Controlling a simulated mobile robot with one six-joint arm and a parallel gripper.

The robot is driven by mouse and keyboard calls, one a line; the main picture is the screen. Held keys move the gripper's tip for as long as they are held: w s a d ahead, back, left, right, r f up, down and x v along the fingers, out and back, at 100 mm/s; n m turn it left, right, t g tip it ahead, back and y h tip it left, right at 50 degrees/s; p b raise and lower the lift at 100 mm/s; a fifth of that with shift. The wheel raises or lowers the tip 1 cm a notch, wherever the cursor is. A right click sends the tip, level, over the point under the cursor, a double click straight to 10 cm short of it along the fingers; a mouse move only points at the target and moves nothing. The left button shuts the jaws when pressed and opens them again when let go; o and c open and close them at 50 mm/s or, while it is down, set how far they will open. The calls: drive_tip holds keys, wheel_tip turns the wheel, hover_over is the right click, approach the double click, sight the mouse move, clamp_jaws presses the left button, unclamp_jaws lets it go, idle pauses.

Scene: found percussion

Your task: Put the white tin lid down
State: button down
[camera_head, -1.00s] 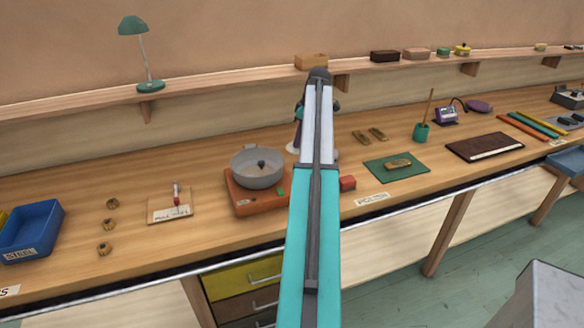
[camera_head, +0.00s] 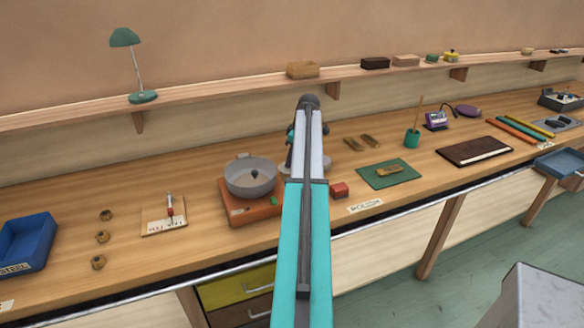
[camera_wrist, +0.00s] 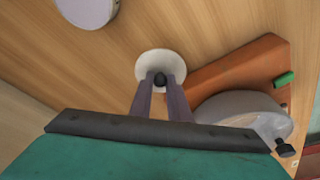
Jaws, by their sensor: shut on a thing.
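The white tin lid (camera_wrist: 160,62) is a pale disc with a dark knob. In the wrist view my gripper (camera_wrist: 160,84) has its fingers closed on that knob, with the lid just beyond the fingertips. Wood bench top shows around the lid; I cannot tell whether it touches the bench or is just above it. In the head view my arm hides most of the gripper and lid. A grey pan (camera_head: 251,178) with a dark knob sits on an orange-brown base (camera_head: 247,207) just left of my arm; it also shows beside the lid in the wrist view (camera_wrist: 235,107).
Another pale disc (camera_wrist: 86,8) lies at the top left edge of the wrist view. A red block (camera_head: 339,190) and a green mat (camera_head: 388,174) are right of my arm. Several brass nuts and a blue tray (camera_head: 28,240) are at the left. A shelf (camera_head: 220,90) runs behind.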

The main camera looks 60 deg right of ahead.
drive_tip(key=shift+f, duration=0.3)
drive_tip(key=shift+f+p, duration=0.55)
drive_tip(key=shift+f, duration=1.3)
drive_tip(key=shift+f, duration=0.15)
drive_tip(key=c, duration=1.7)
unclamp_jaws()
drive_tip(key=shift+r, duration=0.25)
drive_tip(key=shift+b+v, duration=1.4)
drive_tip(key=shift+v, duration=4.5)
